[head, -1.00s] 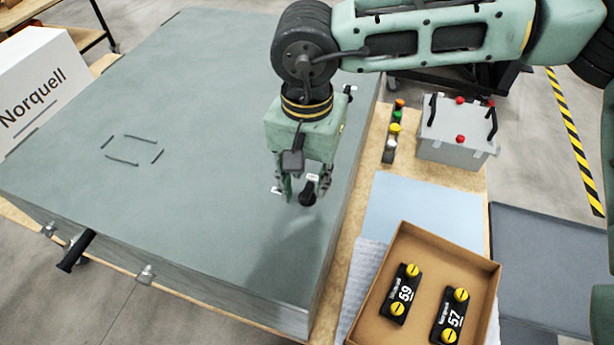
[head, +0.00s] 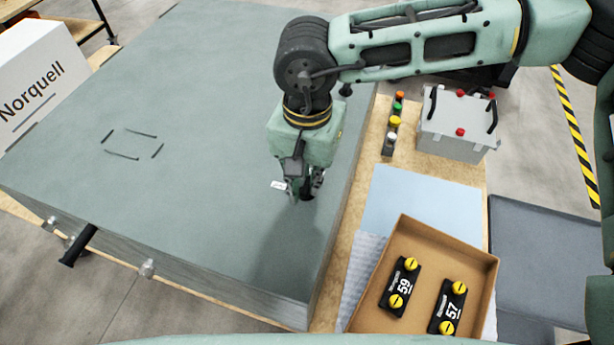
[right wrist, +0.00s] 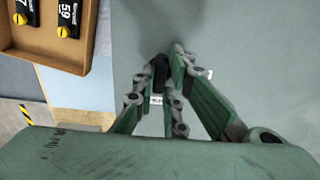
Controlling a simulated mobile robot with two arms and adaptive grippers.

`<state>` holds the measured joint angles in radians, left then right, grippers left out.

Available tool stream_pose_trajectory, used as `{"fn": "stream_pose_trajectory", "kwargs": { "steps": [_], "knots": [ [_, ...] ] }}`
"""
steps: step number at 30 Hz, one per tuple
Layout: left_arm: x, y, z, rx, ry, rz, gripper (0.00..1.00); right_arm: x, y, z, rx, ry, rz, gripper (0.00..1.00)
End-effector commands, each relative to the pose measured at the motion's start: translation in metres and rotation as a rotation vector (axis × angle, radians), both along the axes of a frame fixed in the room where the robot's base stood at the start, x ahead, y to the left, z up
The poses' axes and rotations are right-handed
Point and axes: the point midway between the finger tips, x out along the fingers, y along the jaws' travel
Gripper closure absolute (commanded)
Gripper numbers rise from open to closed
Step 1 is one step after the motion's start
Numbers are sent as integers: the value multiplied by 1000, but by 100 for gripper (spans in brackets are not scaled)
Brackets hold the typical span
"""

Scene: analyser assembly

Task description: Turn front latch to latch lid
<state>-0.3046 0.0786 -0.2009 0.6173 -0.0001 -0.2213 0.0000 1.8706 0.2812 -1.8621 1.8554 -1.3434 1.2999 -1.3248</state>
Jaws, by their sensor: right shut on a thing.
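The large grey-green lid (head: 190,130) lies flat over the analyser. The front latch, a small black knob (head: 307,195), stands near the lid's right edge and is mostly hidden by my right gripper (head: 303,190). That gripper points down and is shut on the latch. In the right wrist view the black latch (right wrist: 160,68) shows between the fingertips (right wrist: 163,75). A small white label (head: 278,185) shows beside the fingers. A second black latch (head: 345,90) stands farther back on the same edge. My left gripper is not in view.
A cardboard box (head: 478,262) with black-and-yellow parts marked 59 and 57 stands at the right. A grey case (head: 455,135) with red knobs and several coloured buttons (head: 396,122) are behind it. A black handle (head: 77,247) sticks out at the front left. The lid's left is clear.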

Motion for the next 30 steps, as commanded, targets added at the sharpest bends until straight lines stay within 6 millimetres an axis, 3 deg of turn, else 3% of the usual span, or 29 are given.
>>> {"fn": "stream_pose_trajectory", "kwargs": {
  "steps": [11,30],
  "knots": [
    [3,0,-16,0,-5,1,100,0,0,-4,1,0,-59,100],
    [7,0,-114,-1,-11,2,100,0,1,-7,4,-1,-593,100]
  ]
}}
